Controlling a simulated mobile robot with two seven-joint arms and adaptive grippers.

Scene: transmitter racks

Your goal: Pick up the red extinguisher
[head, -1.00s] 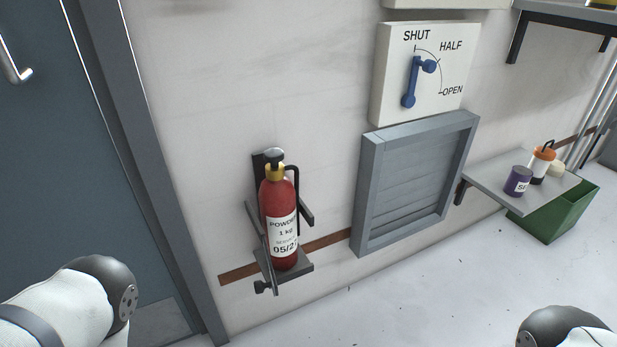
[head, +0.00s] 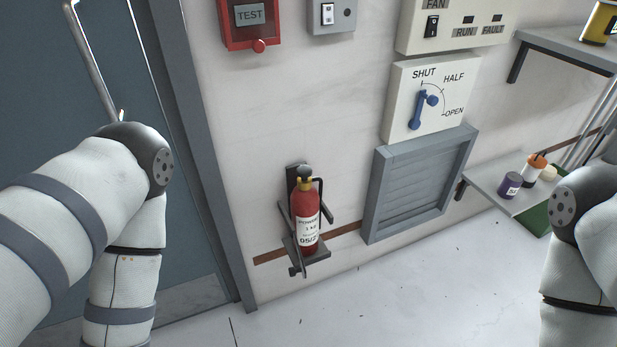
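The red extinguisher (head: 306,213) stands upright in a dark wall bracket (head: 312,257) low on the white wall. It has a yellow collar, a black top and handle, and a white label reading powder, 1 kg. My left arm comes in from the left and my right arm shows at the right edge. Neither gripper is in the frame. Both visible arm parts are well apart from the extinguisher.
A grey door (head: 105,60) is on the left. A louvred vent (head: 417,185) and a blue lever panel (head: 440,95) are right of the extinguisher. A small shelf (head: 483,177) holds a purple can (head: 509,185) and an orange-topped container (head: 535,166). The floor (head: 390,290) below is clear.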

